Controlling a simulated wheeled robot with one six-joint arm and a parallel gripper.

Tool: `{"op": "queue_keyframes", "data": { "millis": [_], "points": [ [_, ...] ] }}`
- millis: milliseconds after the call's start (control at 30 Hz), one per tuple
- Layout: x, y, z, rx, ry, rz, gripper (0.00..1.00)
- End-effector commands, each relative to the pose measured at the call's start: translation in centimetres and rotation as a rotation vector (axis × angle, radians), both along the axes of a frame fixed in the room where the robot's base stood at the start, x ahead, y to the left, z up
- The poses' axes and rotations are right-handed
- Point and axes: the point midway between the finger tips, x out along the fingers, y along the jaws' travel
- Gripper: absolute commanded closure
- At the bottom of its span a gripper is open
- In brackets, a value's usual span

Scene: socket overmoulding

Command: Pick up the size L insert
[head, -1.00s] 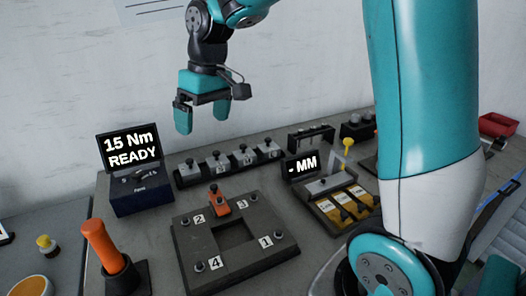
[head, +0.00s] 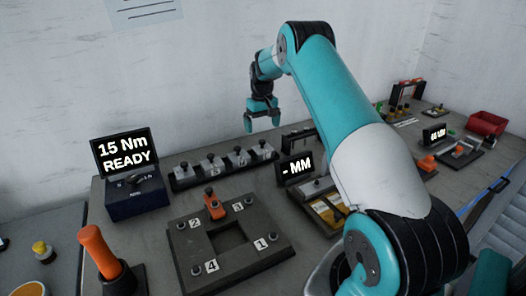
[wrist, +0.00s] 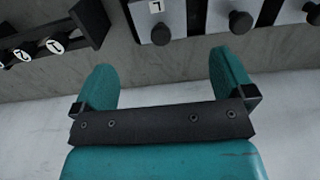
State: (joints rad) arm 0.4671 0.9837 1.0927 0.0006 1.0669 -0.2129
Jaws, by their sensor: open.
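The size L insert is a light grey block with a dark round knob, at the right end of the insert rack in the head view (head: 263,151). In the wrist view the insert (wrist: 153,22) is cut off by the top edge and its L label appears upside down. My gripper (head: 262,124) is open and empty, above and apart from the rack's right end. In the wrist view my gripper's two teal fingers (wrist: 163,62) point toward the insert, which sits beyond the gap between them.
Other inserts (head: 239,157) stand in the row left of the L insert. A dark rack (head: 300,138) stands close on the right, with the "- MM" display (head: 295,169) in front. The numbered dark fixture (head: 185,255) lies nearer. The wall is close behind.

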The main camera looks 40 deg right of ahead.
Motion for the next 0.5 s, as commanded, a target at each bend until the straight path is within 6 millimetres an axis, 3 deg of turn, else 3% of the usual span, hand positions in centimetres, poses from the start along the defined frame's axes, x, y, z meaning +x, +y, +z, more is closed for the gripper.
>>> {"op": "queue_keyframes", "data": {
  "millis": [100,367,500],
  "points": [
    [0.0,0.0,-2.1,0.000,0.001,0.001,0.00],
    [0.0,0.1,-4.2,0.000,0.000,0.001,0.00],
    [-0.3,0.1,-6.2,0.002,0.004,0.001,0.00]
  ]
}}
